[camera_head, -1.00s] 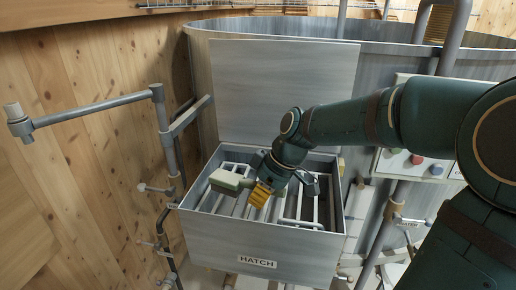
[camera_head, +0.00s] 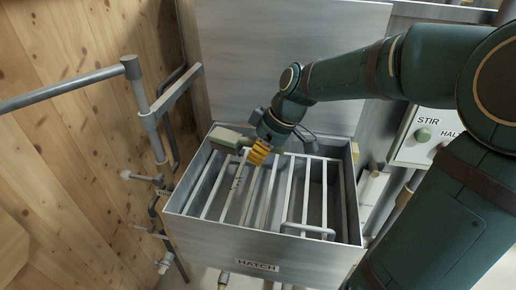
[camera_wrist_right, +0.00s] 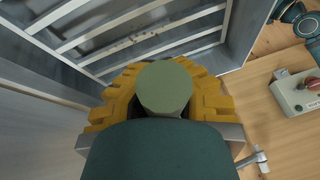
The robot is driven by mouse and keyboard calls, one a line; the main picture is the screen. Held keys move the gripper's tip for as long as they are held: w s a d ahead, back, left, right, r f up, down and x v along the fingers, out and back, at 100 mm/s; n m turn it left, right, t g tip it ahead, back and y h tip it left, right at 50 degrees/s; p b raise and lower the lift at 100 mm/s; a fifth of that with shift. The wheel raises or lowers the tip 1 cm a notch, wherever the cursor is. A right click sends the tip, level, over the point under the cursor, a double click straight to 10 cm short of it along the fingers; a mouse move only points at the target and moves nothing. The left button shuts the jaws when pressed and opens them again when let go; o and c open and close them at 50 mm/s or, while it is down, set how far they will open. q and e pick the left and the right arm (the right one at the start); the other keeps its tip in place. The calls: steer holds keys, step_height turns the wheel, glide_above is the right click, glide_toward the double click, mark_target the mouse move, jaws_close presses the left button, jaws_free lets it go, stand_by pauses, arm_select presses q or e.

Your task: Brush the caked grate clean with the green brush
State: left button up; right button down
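The grate (camera_head: 285,190) is a set of pale metal bars inside the open grey box labelled HATCH (camera_head: 235,242), with a handle (camera_head: 308,229) near the front right. Small brown specks (camera_wrist_right: 150,38) show on one bar in the right wrist view. My right gripper (camera_head: 259,152), with yellow fingers, is shut on the green brush (camera_head: 228,139), whose head lies over the back left of the grate. The round green handle end shows between the fingers in the right wrist view (camera_wrist_right: 165,88). Whether bristles touch the bars is hidden. My left gripper is not in view.
The raised lid (camera_head: 290,55) stands behind the box. Grey pipes (camera_head: 140,95) run along the wooden wall at left. A control panel (camera_head: 425,135) with STIR and HALT labels stands at right, behind my right arm.

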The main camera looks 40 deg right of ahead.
step_height(320, 180, down, 9)
steer(key=b, duration=0.5)
steer(key=shift+f+b, duration=0.95)
steer(key=shift+f, duration=0.05)
steer(key=shift+f+b, duration=0.75)
steer(key=shift+b, duration=0.05)
